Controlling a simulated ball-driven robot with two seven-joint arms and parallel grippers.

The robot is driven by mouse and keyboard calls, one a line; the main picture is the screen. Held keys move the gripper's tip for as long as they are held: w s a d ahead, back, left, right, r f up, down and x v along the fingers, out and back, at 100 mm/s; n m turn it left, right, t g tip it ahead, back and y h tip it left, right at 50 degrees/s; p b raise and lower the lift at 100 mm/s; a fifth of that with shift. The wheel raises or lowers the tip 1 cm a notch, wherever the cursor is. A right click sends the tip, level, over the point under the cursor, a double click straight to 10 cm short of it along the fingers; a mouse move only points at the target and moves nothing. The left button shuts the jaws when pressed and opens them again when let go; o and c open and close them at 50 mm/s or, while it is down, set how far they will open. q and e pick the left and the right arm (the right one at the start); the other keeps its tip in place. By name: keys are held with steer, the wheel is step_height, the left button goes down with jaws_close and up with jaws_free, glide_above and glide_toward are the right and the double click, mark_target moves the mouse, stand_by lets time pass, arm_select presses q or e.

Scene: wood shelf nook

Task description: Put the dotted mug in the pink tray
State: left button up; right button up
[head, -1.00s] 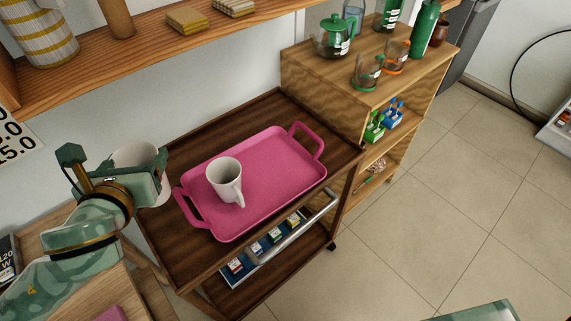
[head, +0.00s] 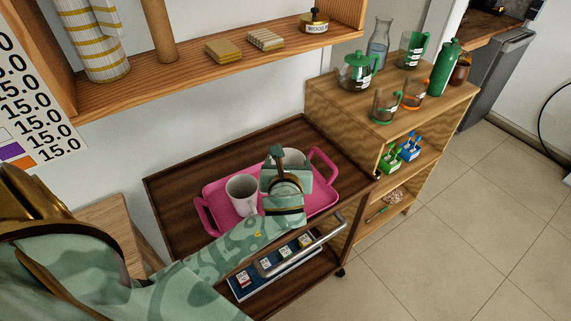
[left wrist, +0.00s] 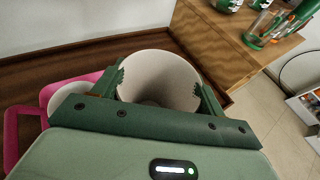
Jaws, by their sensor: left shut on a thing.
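My left gripper (head: 285,172) is shut on a pale mug (head: 293,156), which stands upright between the fingers and is partly hidden by them. In the left wrist view the held mug (left wrist: 158,78) shows its open, empty mouth between both fingers; I cannot make out dots. The pink tray (head: 213,208) lies on the dark trolley top. The held mug appears over the tray's right half; whether it touches the tray is hidden. A second white mug (head: 242,192) stands in the tray's left half. My right gripper is not in view.
The dark trolley (head: 172,205) has a metal handle (head: 300,250) at its front. A wooden cabinet (head: 345,105) with a teapot (head: 357,72), glass cups and a green bottle (head: 446,66) stands right of it. A wall shelf (head: 190,72) runs above the trolley.

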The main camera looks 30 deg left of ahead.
arm_select(q)
steer(key=w+a+f+b, duration=0.4)
steer(key=w+f, duration=0.3)
steer(key=f, duration=0.3)
steer(key=shift+w+a+f+b, duration=0.15)
steer(key=shift+w+f+b, duration=0.2)
steer(key=shift+b, duration=0.4)
steer(key=o, duration=1.4)
steer(key=shift+f, duration=0.1)
